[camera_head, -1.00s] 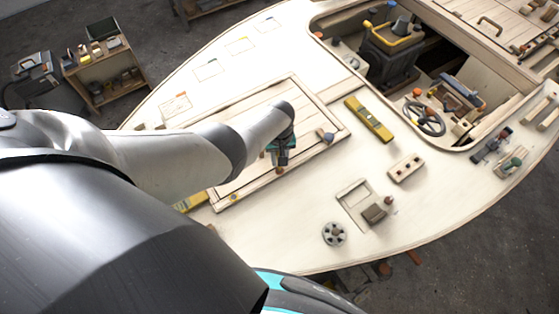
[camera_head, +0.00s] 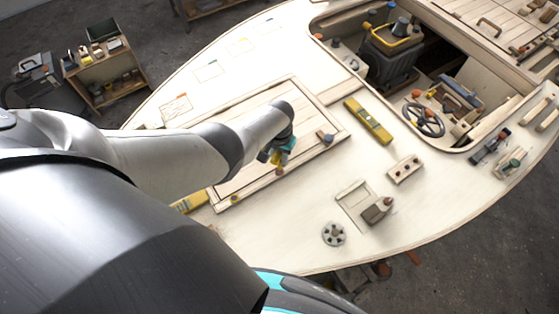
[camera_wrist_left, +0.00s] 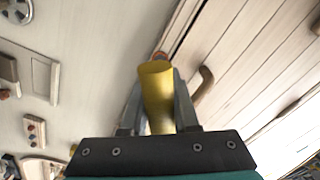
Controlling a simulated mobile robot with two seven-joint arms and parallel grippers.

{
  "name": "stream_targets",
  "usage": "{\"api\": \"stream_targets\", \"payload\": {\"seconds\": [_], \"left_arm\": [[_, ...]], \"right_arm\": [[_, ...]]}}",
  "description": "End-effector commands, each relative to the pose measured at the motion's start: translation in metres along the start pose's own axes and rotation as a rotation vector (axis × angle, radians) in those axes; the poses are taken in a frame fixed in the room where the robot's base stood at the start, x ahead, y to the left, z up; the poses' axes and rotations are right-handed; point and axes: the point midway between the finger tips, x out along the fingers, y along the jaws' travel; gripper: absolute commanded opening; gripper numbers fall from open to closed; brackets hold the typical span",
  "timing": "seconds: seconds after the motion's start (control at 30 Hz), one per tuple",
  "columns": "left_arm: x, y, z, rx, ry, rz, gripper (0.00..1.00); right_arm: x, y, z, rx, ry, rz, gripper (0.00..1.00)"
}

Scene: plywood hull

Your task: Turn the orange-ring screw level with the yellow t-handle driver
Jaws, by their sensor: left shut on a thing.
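My left gripper (camera_head: 281,154) is shut on the yellow t-handle driver (camera_wrist_left: 157,95), over the near long edge of the plank hatch. In the left wrist view the yellow handle stands between the two fingers, and its shaft is hidden. A bit of yellow (camera_head: 275,158) shows at the gripper in the head view. The orange-ring screw (camera_wrist_left: 160,54) shows only as a small orange-brown arc just past the handle. In the head view an orange-brown spot (camera_head: 279,171) lies just below the gripper. Whether the driver touches the screw cannot be told. My right gripper is not in view.
A grey wheel-shaped part (camera_head: 334,234), a dark tool (camera_head: 377,210) and a block with holes (camera_head: 405,169) are on the deck. The cockpit opening is at upper right.

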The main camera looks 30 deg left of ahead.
Motion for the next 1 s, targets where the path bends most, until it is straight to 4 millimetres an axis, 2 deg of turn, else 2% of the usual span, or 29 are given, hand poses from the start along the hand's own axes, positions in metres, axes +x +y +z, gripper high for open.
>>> {"api": "stream_targets", "payload": {"seconds": [0.4, 0.6, 1.0], "left_arm": [[0.0002, -0.0025, -0.0003, 0.49, 0.002, -0.002, 0.0], [0.0002, -0.0026, -0.0001, 0.675, 0.001, -0.002, 0.0], [-0.0001, -0.0025, -0.0003, 0.706, 0.002, -0.001, 0.0]], "right_arm": [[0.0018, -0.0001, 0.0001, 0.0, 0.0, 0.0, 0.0], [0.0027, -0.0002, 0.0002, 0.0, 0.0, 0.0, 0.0], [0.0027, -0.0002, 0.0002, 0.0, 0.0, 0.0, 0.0]]}}
